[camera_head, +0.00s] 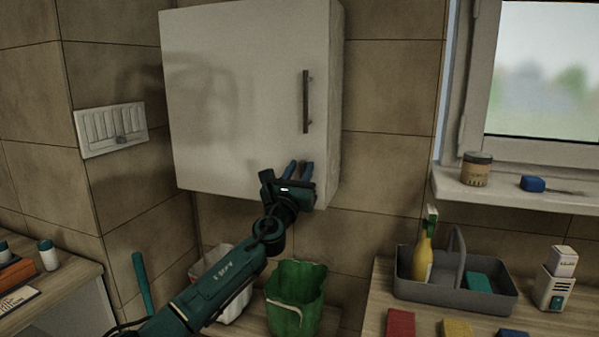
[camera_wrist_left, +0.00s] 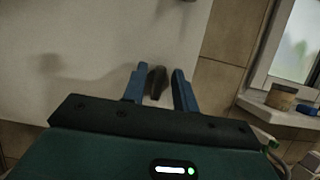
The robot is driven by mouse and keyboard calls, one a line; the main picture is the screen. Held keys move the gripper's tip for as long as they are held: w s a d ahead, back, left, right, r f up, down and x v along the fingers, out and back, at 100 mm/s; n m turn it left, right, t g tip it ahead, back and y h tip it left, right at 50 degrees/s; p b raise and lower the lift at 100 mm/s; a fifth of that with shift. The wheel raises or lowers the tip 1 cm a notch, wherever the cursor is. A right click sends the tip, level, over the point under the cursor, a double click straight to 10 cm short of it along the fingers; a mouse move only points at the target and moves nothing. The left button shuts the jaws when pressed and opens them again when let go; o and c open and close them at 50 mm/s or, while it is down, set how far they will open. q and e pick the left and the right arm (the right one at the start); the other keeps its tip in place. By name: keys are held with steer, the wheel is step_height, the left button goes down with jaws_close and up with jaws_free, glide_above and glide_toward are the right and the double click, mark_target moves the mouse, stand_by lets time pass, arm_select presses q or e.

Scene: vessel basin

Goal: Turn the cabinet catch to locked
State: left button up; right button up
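The white wall cabinet (camera_head: 240,100) hangs on the tiled wall with its door closed. A dark bar handle (camera_head: 306,102) runs upright near the door's right edge. My left gripper (camera_head: 300,170) is at the door's lower right part, below the handle. In the left wrist view its two blue fingers (camera_wrist_left: 158,88) are apart, with a small dark catch (camera_wrist_left: 157,82) between them. A slim gap shows on each side of the catch, so the fingers look open around it. In the head view the gripper hides the catch. Its exact turn is hard to tell. My right gripper is out of view.
A green bucket (camera_head: 296,292) and a white bin stand below the cabinet. A grey caddy (camera_head: 455,294) with a yellow spray bottle (camera_head: 422,258) is on the right counter. A window sill (camera_head: 520,192) holds a jar. A switch panel (camera_head: 111,129) is on the left wall.

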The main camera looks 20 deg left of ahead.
arm_select(q)
steer(key=c, duration=0.3)
steer(key=shift+n, duration=0.4)
steer(key=n+y, duration=0.3)
steer(key=n, duration=0.2)
steer(key=n+g+y, duration=0.1)
steer(key=n, duration=0.2)
steer(key=n+y, duration=0.2)
steer(key=n, duration=0.1)
steer(key=shift+g, duration=0.4)
steer(key=n+g, duration=0.1)
steer(key=n, duration=0.2)
steer(key=n+g+y+p, duration=0.1)
steer(key=n, duration=0.2)
steer(key=shift+a+n, duration=0.15)
steer(key=shift+n, duration=0.15)
steer(key=shift+f+n+g+p, duration=0.2)
steer(key=shift+n+g+p, duration=0.7)
steer(key=shift+n, duration=1.1)
